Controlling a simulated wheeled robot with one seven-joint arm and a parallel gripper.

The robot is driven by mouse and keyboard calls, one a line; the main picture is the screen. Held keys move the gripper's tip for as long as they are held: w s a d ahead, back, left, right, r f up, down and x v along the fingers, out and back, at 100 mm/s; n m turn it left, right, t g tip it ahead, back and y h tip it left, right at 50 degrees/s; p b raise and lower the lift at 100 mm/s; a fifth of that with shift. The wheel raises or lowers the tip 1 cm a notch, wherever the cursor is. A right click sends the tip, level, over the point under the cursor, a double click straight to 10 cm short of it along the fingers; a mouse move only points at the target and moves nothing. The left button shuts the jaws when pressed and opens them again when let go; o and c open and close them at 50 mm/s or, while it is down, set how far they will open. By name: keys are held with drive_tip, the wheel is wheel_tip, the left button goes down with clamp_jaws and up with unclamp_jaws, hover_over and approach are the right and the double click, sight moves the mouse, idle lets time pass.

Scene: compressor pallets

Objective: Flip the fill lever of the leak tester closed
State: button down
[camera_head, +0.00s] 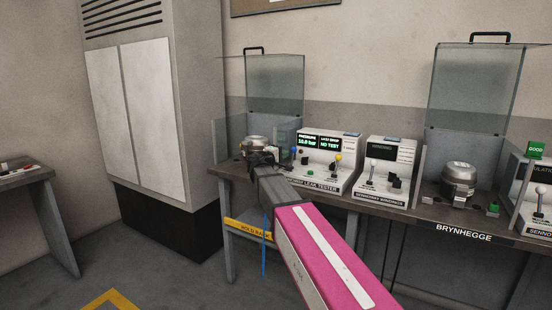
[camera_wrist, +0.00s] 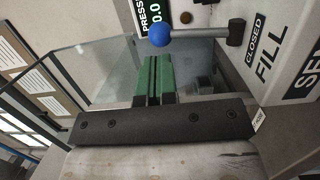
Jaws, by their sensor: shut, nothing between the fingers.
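The leak tester (camera_head: 322,158) stands on the bench, its lit display reading a pressure of 10.0 bar and "NO TEST". Its fill lever, with a blue ball knob (camera_head: 294,150), is at the left side of its front. In the wrist view the blue ball (camera_wrist: 160,36) ends a grey rod running left from a dark pivot, beside the "CLOSED" and "FILL" labels. My gripper (camera_wrist: 157,62), with green fingers, is shut and empty. Its fingertips appear just below the ball; I cannot tell whether they touch. In the head view my gripper (camera_head: 266,158) is mostly dark and partly hides the tester's left side.
A clear-walled test station with a metal compressor (camera_head: 256,145) stands left of the tester. A second instrument (camera_head: 388,165) and another compressor (camera_head: 459,184) stand to the right. A tall grey cabinet (camera_head: 155,120) stands left of the bench.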

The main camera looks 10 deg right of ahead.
sight(292, 151)
drive_tip(key=shift+x, duration=1.8)
drive_tip(key=shift+w+d, duration=0.1)
drive_tip(key=shift+w+d, duration=0.3)
drive_tip(key=shift+w, duration=0.05)
drive_tip(key=shift+s+a, duration=0.1)
